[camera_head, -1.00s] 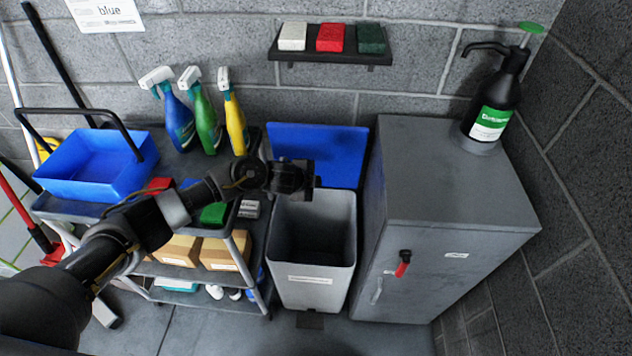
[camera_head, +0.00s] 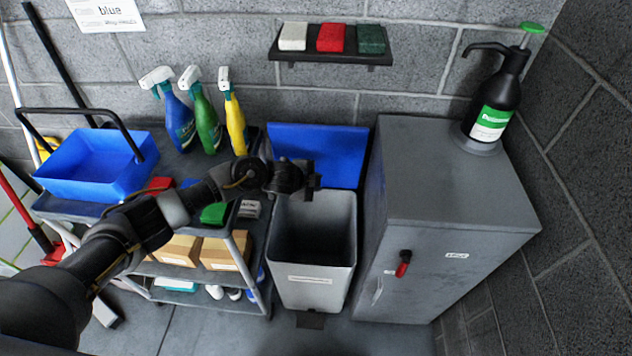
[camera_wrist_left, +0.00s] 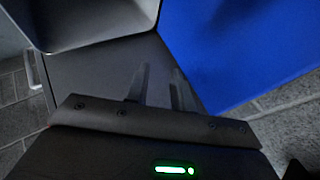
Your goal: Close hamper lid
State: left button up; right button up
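The hamper (camera_head: 312,285) is a grey bin standing between the cart and the cabinet, and its dark inside shows from above. Its blue lid (camera_head: 335,150) stands raised at the back, near the wall. My left gripper (camera_head: 314,181) is in front of the lid's lower left part, above the hamper's back edge, and hides part of both. In the left wrist view the lid (camera_wrist_left: 245,45) fills the upper right and the hamper rim (camera_wrist_left: 95,40) shows at upper left. The two fingers (camera_wrist_left: 160,88) are a little apart with nothing between them. My right gripper is out of view.
A grey cabinet (camera_head: 455,180) with a black pump bottle (camera_head: 492,110) stands close on the hamper's right. A cart (camera_head: 255,225) with spray bottles (camera_head: 205,115) and a blue tray (camera_head: 95,165) stands on the left. A shelf (camera_head: 330,57) holds three pads above the lid.

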pick_arm(q)
jog(key=o, duration=0.3)
jog(key=shift+o, duration=0.2)
jog(key=p+v, duration=0.1)
jog(key=v, duration=1)
jog(key=shift+f, duration=0.1)
